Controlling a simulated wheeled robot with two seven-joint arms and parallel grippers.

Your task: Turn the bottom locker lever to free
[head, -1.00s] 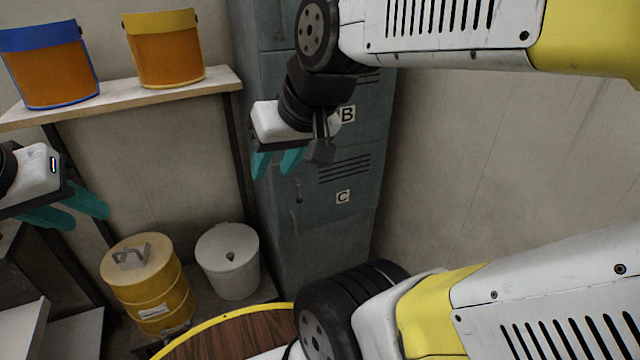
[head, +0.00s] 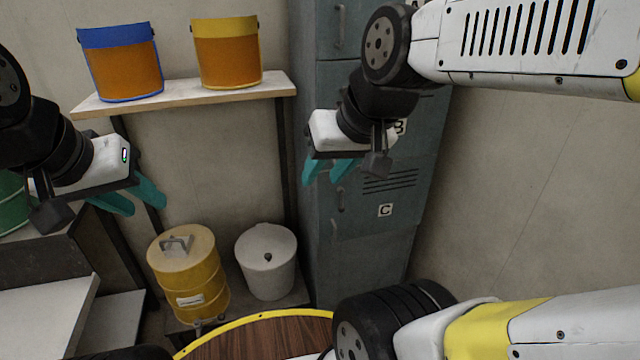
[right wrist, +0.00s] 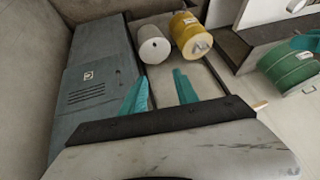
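The grey-blue metal locker (head: 375,250) stands in the back corner, its doors stacked. The lower door carries a C label (head: 385,210) and vent slots; a small lever-like handle (head: 340,197) is at its left edge. My right gripper (head: 328,172) is in front of the locker near the B and C doors, hiding part of the B door. Its teal fingers are apart and empty, also in the right wrist view (right wrist: 160,95). My left gripper (head: 132,200) is open and empty at the left.
A shelf (head: 190,92) holds a blue-rimmed bucket (head: 122,70) and a yellow-rimmed bucket (head: 228,60). Below stand a yellow drum (head: 188,275) and a white bin (head: 266,262), left of the locker. A round wooden table top (head: 265,338) is in front. A green drum (right wrist: 290,65) is at right.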

